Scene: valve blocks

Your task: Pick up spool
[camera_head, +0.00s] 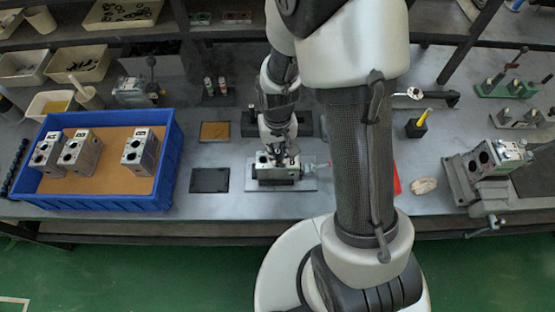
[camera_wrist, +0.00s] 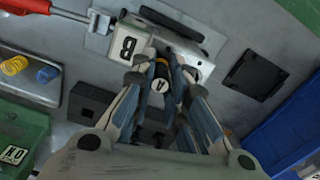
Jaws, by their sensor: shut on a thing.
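The spool (camera_wrist: 160,85) shows in the wrist view as a dark, narrow part with a pale end marked "A" facing the camera. My gripper (camera_wrist: 163,58) is shut on it, with one finger on each side. The fingertips are at the metal valve block (camera_wrist: 124,45), which is marked "B". The spool's far end is hidden, so I cannot tell how far it sits in the block. In the head view the valve block (camera_head: 262,171) sits on a fixture plate at the middle of the bench, with my gripper (camera_head: 278,157) directly over it.
A blue bin (camera_head: 173,155) with three metal blocks stands left. A flat black pad (camera_head: 210,180) lies between bin and fixture. A red-handled tool (camera_wrist: 30,12) points at the fixture. A vise (camera_head: 462,185) holding a block stands right. Small dark stands (camera_wrist: 95,103) are near my fingers.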

